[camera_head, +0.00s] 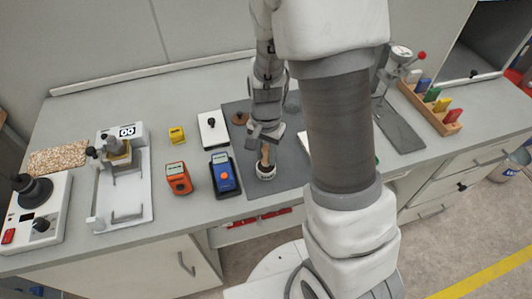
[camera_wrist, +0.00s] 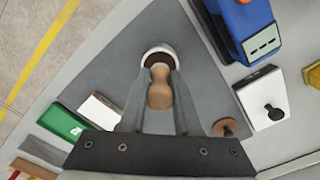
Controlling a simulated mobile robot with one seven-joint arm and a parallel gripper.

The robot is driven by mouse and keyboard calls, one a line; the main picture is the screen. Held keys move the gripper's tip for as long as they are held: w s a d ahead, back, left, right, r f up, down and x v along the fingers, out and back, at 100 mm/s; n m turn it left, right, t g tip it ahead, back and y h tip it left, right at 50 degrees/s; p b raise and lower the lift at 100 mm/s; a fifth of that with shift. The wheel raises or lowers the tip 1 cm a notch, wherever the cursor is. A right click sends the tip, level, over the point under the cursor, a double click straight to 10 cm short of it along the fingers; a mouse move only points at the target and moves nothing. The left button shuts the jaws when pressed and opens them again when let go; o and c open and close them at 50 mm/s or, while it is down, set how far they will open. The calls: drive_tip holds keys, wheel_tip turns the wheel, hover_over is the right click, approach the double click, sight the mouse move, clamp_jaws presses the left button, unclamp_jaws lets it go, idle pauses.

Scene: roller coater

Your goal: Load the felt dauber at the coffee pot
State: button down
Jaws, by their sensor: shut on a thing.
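The felt dauber shows as a pale wooden handle (camera_wrist: 159,92) between my gripper's (camera_wrist: 161,76) two fingers in the wrist view. My gripper is shut on it. The dauber's far end is at the mouth of a small white pot (camera_wrist: 150,52) with dark brown inside, which I take for the coffee pot; the felt is hidden. In the head view my gripper (camera_head: 267,142) is above the pot (camera_head: 266,174), and the handle (camera_head: 265,154) stands roughly upright at it. I cannot tell how deep the dauber sits in the pot.
The pot stands at the front edge of a dark grey mat (camera_head: 290,176). A blue device (camera_head: 223,175), an orange device (camera_head: 178,178) and a white knobbed plate (camera_head: 213,129) lie left of it. A brown knobbed disc (camera_wrist: 225,127) is near my gripper. A coating machine (camera_head: 123,180) stands farther left.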

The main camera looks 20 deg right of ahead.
sight(266, 147)
drive_tip(key=shift+f+b, duration=0.45)
drive_tip(key=shift+f, duration=0.15)
idle(1.6)
wheel_tip(266, 147, up, 7)
drive_tip(key=p, duration=0.6)
drive_tip(key=shift+r, duration=0.1)
idle(0.8)
drive_tip(key=w+n, duration=0.1)
drive_tip(key=n, duration=0.2)
drive_tip(key=w+n, duration=0.4)
drive_tip(key=n, duration=0.1)
drive_tip(key=shift+f+n+b, duration=0.3)
drive_tip(key=shift+f, duration=0.1)
